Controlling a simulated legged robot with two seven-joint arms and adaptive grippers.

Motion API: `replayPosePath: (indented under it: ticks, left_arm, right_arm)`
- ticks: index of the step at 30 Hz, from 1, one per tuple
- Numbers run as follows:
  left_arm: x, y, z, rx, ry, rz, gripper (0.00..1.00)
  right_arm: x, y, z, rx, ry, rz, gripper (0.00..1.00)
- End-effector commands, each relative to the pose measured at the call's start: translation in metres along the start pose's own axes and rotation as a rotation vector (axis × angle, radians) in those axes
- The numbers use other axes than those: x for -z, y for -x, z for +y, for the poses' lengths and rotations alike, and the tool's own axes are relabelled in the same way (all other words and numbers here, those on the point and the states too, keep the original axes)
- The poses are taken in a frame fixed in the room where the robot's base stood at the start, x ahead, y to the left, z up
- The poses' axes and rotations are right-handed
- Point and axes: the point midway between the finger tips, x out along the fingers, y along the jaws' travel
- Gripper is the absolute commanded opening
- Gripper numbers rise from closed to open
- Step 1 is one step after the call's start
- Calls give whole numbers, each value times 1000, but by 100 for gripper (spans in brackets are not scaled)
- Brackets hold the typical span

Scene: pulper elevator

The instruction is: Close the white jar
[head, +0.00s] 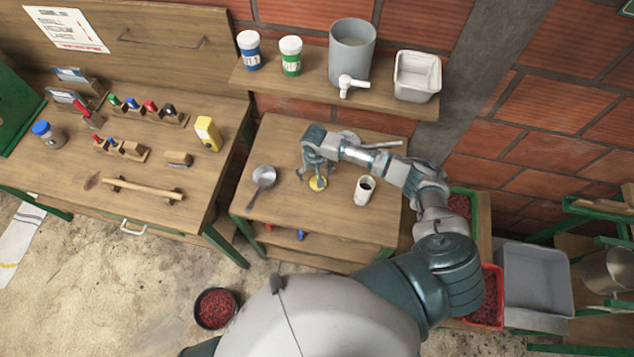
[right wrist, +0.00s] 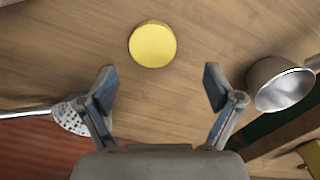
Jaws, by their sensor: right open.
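The white jar (head: 364,194) stands upright and uncovered on the small wooden table, with dark contents showing at its mouth. A round yellow lid (head: 318,184) lies flat on the table to the left of the jar. It also shows in the right wrist view (right wrist: 152,43), just beyond my fingertips. My right gripper (head: 318,174) is open and empty above the table by the lid. Its spread fingers show in the right wrist view (right wrist: 159,84) with bare wood between them. The jar is not seen in the right wrist view. My left gripper is not in view.
A metal ladle (head: 263,177) lies left of the lid; a slotted spoon (right wrist: 72,116) shows in the right wrist view. A shelf (head: 300,80) above holds a grey dispenser (head: 351,55), a white basin (head: 416,77) and two labelled jars. The table front is mostly clear.

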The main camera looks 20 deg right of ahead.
Motion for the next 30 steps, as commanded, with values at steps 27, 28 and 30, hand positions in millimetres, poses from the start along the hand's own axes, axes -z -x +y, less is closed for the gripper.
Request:
replayPosePath:
  ticks: [27,28,30]
  left_arm:
    - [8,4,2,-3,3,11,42]
    - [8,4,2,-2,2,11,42]
    - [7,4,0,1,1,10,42]
  right_arm:
    - [-4,-52,4,0,-1,-1,90]
    - [-4,-52,5,0,-1,-1,90]
    - [-4,-52,6,0,-1,-1,90]
